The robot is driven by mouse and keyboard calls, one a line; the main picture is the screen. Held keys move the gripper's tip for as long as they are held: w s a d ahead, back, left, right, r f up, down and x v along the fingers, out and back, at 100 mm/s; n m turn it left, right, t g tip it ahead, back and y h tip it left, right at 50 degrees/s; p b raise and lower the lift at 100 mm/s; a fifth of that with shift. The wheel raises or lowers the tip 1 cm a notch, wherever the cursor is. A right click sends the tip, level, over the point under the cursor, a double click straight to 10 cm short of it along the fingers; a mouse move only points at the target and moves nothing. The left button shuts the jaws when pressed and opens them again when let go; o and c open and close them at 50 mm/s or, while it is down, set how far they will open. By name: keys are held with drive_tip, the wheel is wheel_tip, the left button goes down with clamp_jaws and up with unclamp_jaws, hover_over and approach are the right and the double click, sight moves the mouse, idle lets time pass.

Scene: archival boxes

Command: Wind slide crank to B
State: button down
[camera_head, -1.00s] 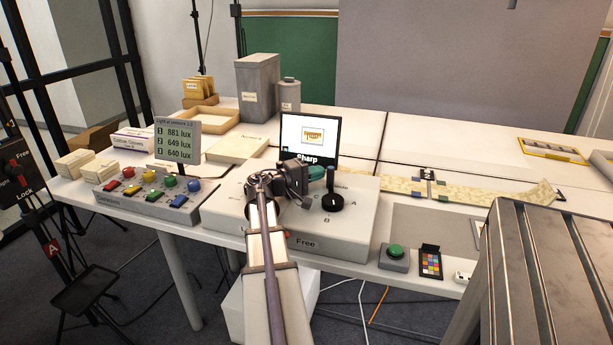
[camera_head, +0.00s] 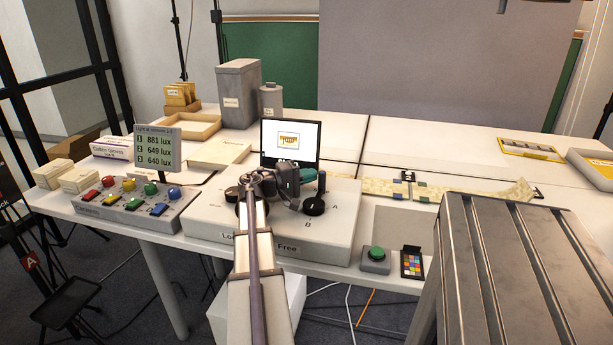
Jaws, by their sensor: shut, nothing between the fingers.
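The crank (camera_head: 314,206) is a black disc with an upright handle (camera_head: 321,183) on top of a pale control box (camera_head: 340,225). The handle rises from the disc's far side, slightly right of its centre. The letter A is printed right of the disc and B in front of it. My gripper (camera_head: 308,175) is shut and empty, just left of the handle; I cannot tell whether it touches. Its fingers are small and partly hidden by the wrist. A screen (camera_head: 290,138) behind shows a small brownish picture.
Another black knob (camera_head: 234,194) sits on the box's left, partly behind my arm. A panel of coloured buttons (camera_head: 140,205) and a lux display (camera_head: 159,149) stand left. A green button (camera_head: 376,253) and a colour card (camera_head: 411,263) lie at the front right.

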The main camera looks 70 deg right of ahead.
wheel_tip(320, 180, up, 10)
drive_tip(key=p, duration=1)
